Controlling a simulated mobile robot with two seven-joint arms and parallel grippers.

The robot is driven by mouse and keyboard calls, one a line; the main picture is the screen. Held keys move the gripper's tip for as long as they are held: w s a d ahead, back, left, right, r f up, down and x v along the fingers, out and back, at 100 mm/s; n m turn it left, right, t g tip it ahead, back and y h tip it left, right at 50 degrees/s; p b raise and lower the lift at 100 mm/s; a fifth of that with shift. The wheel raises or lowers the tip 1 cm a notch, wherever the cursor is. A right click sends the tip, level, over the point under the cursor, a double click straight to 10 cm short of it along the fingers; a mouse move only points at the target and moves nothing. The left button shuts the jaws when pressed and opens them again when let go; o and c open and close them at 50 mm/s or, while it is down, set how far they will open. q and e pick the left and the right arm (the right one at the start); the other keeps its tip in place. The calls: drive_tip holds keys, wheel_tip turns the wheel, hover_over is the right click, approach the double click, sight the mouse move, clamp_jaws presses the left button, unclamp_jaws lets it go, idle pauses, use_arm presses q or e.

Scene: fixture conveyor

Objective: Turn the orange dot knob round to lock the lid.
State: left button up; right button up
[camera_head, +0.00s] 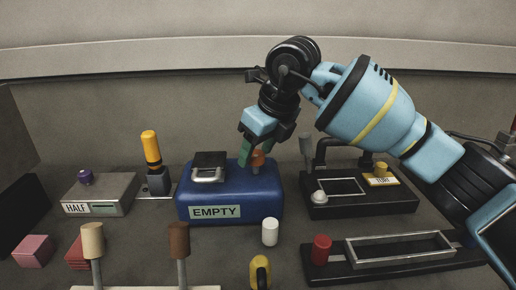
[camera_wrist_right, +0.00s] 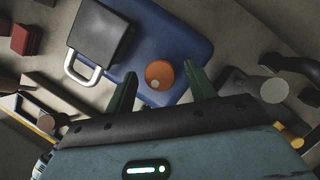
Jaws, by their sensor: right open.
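The orange knob (camera_wrist_right: 159,74) with a pale dot on its edge sits on top of the blue box labelled EMPTY (camera_head: 231,211). In the head view the knob (camera_head: 257,158) is partly hidden by my right gripper (camera_head: 250,153). In the right wrist view my right gripper (camera_wrist_right: 162,86) is open. Its two green fingers stand on either side of the knob, with gaps between. A black lid part with a silver handle (camera_head: 208,174) lies on the box to the left of the knob; it also shows in the right wrist view (camera_wrist_right: 100,38). My left gripper is not in view.
A grey HALF box (camera_head: 98,195) and a yellow-handled lever (camera_head: 151,147) stand left. A black fixture (camera_head: 360,204) stands right of the box. A white cylinder (camera_head: 270,232), a red cylinder (camera_head: 320,249) and brown-topped posts (camera_head: 179,240) stand in front.

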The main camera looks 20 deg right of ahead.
drive_tip(key=c, duration=1)
drive_tip(key=shift+o, duration=0.2)
